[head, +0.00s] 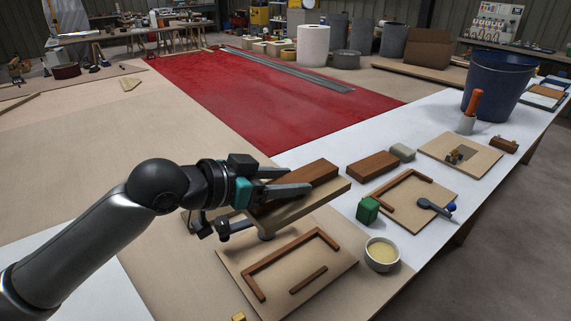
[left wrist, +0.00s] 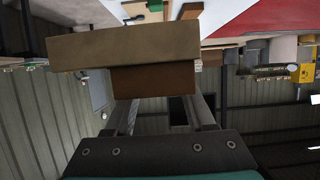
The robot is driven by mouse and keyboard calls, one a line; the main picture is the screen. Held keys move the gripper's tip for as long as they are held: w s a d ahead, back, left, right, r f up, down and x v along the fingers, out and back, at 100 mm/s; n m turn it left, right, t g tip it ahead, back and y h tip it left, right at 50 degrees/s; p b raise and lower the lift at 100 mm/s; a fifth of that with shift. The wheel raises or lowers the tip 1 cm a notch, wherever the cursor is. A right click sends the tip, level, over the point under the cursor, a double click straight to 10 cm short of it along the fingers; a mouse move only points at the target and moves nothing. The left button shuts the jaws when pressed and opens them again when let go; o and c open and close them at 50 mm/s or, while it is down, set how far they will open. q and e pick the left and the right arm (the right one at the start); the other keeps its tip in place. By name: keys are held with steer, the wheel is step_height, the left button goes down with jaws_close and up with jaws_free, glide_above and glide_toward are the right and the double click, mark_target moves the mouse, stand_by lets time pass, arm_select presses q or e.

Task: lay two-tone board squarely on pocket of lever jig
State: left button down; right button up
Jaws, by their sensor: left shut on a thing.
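The two-tone board (head: 322,200), tan below and dark brown above, is held over the near fenced jig at a slight tilt. My left gripper (head: 290,184) is shut on its brown part; the left wrist view shows the board (left wrist: 125,47) across the fingers (left wrist: 160,112). What looks like the lever jig (head: 408,218) is a tan plate with brown fences round a bare pocket, right of the held board. My right gripper is not in view.
Another fenced jig (head: 230,266) lies below the held board. A green block (head: 368,211) and a white bowl (head: 382,253) stand between the jigs. A brown block (head: 373,166), a grey block (head: 403,152) and a plate with a dark recess (head: 433,155) lie farther back. A blue bucket (head: 497,85) stands beyond.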

arm_select(q)
steer(key=a+r+n+t+y, duration=0.3)
steer(key=a+n+y, duration=0.2)
steer(key=a, duration=0.3)
steer(key=a+r+n+t+y, duration=0.2)
steer(key=a+n+y, duration=0.3)
steer(key=a, duration=0.3)
steer(key=shift+s+a+r+n+t+y, duration=0.15)
steer(key=shift+s+r+n+t+y, duration=0.25)
steer(key=shift+r, duration=0.5)
steer(key=shift+a, duration=0.1)
